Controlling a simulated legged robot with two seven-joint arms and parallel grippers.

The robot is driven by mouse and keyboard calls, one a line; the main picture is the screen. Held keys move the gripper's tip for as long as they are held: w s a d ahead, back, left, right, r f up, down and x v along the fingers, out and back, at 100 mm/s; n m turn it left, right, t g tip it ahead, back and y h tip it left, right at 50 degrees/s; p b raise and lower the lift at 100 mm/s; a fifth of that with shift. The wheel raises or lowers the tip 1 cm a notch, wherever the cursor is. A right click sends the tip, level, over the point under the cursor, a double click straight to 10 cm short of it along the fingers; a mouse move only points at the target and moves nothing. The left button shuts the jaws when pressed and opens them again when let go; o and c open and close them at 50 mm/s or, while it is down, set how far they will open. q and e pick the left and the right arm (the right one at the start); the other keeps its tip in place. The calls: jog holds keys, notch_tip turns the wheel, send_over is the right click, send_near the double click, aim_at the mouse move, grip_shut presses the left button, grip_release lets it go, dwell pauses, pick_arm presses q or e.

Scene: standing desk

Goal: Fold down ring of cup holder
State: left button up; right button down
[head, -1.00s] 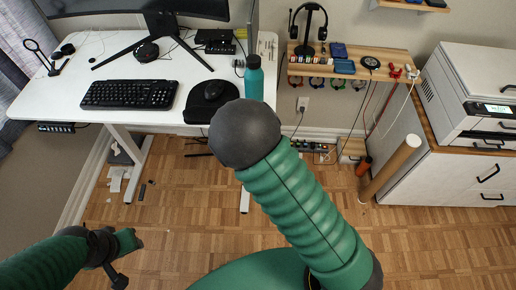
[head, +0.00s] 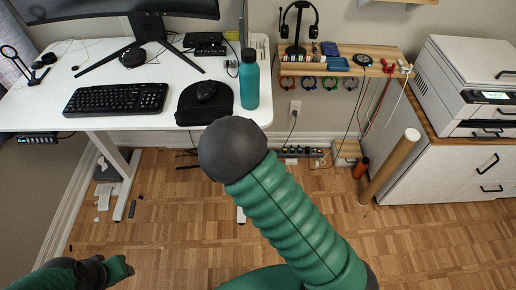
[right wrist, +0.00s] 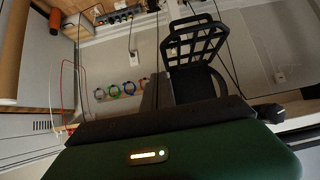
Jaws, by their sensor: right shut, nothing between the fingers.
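In the right wrist view, which is upside down, a black frame (right wrist: 195,45) with crossbars meets a rounded black part (right wrist: 198,86); this looks like the cup holder. Its ring's angle is not clear. It does not show in the head view. My right gripper (right wrist: 170,122), dark-edged and green, fills the bottom of the wrist view, just in front of the holder; contact cannot be told. It is shut and empty, and does not show in the head view. My left gripper (head: 116,268) is low at the left in the head view, away from the desk; its jaws are unclear.
The white desk (head: 50,110) holds a keyboard (head: 115,99), a mouse pad (head: 185,112) and a teal bottle (head: 249,85) near its right edge. A wall shelf (head: 345,62), a cardboard tube (head: 388,168) and a cabinet (head: 450,175) stand right.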

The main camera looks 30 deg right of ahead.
jog(key=shift+f+t, duration=0.1)
jog(key=shift+t, duration=0.2)
jog(key=shift+w, duration=0.15)
jog(key=shift+r, duration=0.3)
